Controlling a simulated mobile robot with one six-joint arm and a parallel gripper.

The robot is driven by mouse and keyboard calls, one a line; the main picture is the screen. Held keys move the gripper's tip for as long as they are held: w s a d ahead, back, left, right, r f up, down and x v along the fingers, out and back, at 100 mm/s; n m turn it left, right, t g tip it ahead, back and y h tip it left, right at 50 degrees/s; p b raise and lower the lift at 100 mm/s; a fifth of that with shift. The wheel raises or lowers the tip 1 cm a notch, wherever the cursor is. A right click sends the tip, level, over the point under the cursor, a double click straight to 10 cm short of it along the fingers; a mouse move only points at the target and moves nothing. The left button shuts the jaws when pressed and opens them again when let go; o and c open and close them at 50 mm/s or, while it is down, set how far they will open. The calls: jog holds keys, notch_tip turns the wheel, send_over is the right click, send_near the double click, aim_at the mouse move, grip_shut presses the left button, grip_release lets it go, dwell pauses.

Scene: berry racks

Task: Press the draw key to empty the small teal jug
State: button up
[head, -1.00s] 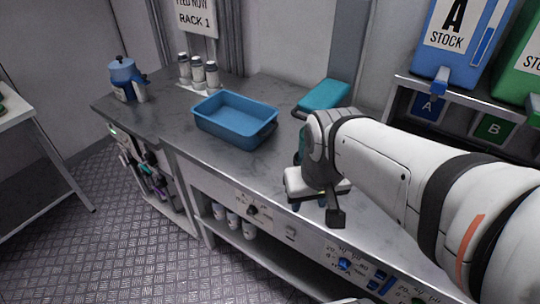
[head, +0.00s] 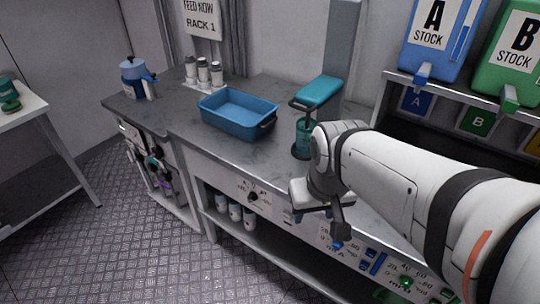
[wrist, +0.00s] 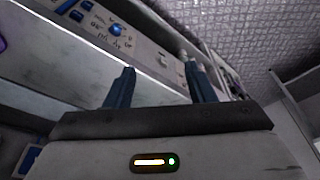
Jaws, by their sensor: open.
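A teal vessel (head: 303,137), which looks like the small teal jug, stands on a dark round base on the counter, below a teal block. My arm is close on its right. My gripper (head: 338,232) is in front of the counter's front panel, lower right of the vessel, pointing down. In the wrist view my gripper (wrist: 158,84) is open, with nothing between its two fingers and the panel beyond them. A blue knob (wrist: 117,30) and blue buttons show on that panel. I cannot tell which control is the draw key.
A blue tray (head: 238,112) sits on the counter, with pale jars (head: 203,72) behind and a blue jug (head: 133,76) at the far left. Blue (head: 437,38) and green (head: 512,55) stock bins stand right. A green-teal vessel (head: 9,95) is on the left table. Floor is clear left.

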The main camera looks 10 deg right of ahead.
jog(key=shift+s+r, duration=0.1)
jog(key=shift+s, duration=0.2)
jog(key=c, duration=0.3)
jog(key=shift+w, duration=0.15)
grip_shut()
jog(key=shift+a, duration=0.1)
dwell(0.7)
